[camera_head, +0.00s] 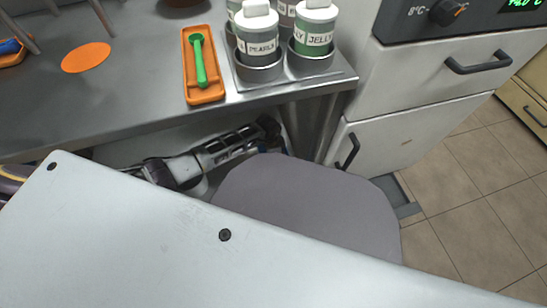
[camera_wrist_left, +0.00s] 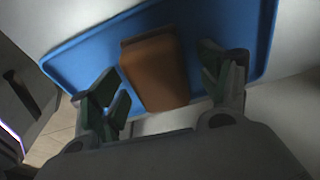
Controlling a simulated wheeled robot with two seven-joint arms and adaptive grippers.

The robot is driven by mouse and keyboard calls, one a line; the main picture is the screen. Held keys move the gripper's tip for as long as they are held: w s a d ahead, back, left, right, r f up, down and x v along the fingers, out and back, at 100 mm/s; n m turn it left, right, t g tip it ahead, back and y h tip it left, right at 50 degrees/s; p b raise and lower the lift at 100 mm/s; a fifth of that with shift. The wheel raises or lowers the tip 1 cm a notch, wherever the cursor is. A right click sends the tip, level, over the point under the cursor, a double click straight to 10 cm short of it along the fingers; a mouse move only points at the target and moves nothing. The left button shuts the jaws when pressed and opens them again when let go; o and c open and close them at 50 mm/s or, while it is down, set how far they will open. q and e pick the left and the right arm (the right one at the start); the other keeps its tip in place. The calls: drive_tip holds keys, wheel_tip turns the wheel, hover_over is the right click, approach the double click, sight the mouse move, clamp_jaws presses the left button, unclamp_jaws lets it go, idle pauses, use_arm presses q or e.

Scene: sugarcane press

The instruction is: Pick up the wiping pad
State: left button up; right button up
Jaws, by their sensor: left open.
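A brown block that looks like the wiping pad (camera_wrist_left: 153,72) lies on a blue tray (camera_wrist_left: 92,50) in the left wrist view. My left gripper (camera_wrist_left: 160,78) is open, with one finger on each side of the pad. Gaps show between the pad and both fingers, and it is not gripped. In the head view my left arm reaches under the steel counter, with its gripper (camera_head: 266,130) low beside the counter's leg. The pad is hidden there. My right gripper is in neither view.
The steel counter (camera_head: 130,75) overhangs my left arm. On it are an orange tray (camera_head: 205,95) with a green spoon (camera_head: 199,62), an orange disc (camera_head: 86,57) and labelled jars (camera_head: 314,30) in a metal holder (camera_head: 300,80). A white cabinet (camera_head: 390,140) stands right; tiled floor (camera_head: 480,190) is clear.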

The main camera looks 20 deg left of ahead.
use_arm(q)
drive_tip(key=shift+c, duration=0.2)
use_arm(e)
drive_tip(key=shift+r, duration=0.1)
use_arm(q)
drive_tip(key=c, duration=1.1)
drive_tip(key=shift+o, duration=0.2)
drive_tip(key=shift+r, duration=0.15)
drive_tip(key=shift+r+p, duration=0.5)
drive_tip(key=shift+r, duration=0.15)
wheel_tip(320, 180, up, 6)
drive_tip(key=p, duration=0.3)
drive_tip(key=shift+r, duration=0.1)
drive_tip(key=shift+r+p, duration=0.7)
drive_tip(key=shift+r, duration=0.45)
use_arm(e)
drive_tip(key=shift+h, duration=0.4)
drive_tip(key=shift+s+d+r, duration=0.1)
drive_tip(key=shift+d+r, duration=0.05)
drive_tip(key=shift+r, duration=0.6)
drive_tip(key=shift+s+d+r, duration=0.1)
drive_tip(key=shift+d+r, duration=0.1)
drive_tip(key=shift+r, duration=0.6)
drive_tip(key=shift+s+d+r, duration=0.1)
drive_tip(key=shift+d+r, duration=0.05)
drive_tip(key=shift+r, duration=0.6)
